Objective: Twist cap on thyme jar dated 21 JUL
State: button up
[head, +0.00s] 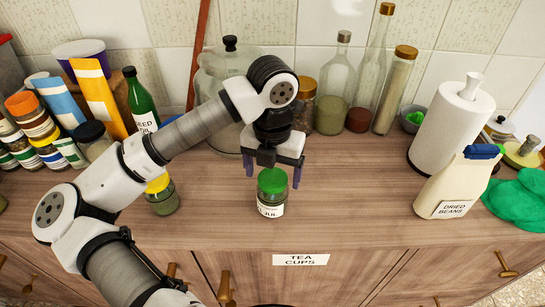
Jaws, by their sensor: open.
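A small glass jar (271,202) with a white label stands upright on the wooden counter. Its label shows "JUL"; the rest is too small or hidden to read. A green cap (272,180) sits at the top of the jar; I cannot tell how tightly it is seated. My gripper (272,181) points down over the jar, with its two purple-blue fingers apart, one on each side of the cap. Gaps show between the fingers and the cap.
A yellow-capped jar (162,196) stands to the left, near my arm. A dried beans carton (458,182) and a paper towel roll (455,125) stand to the right. Bottles (336,90) line the back wall. The counter between jar and carton is clear.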

jog(key=shift+f, duration=0.1)
jog(key=c, duration=1)
jog(key=shift+f+m+b, duration=0.15)
jog(key=shift+m+b, duration=0.85)
jog(key=shift+b, duration=0.15)
jog(key=shift+c, duration=0.3)
jog(key=shift+m+b, duration=0.9)
jog(key=shift+m, duration=0.3)
jog(key=shift+m, duration=0.3)
jog(key=shift+m+b, duration=0.8)
jog(key=shift+b, duration=0.15)
jog(key=shift+m+b, duration=0.6)
jog(key=shift+m, duration=0.6)
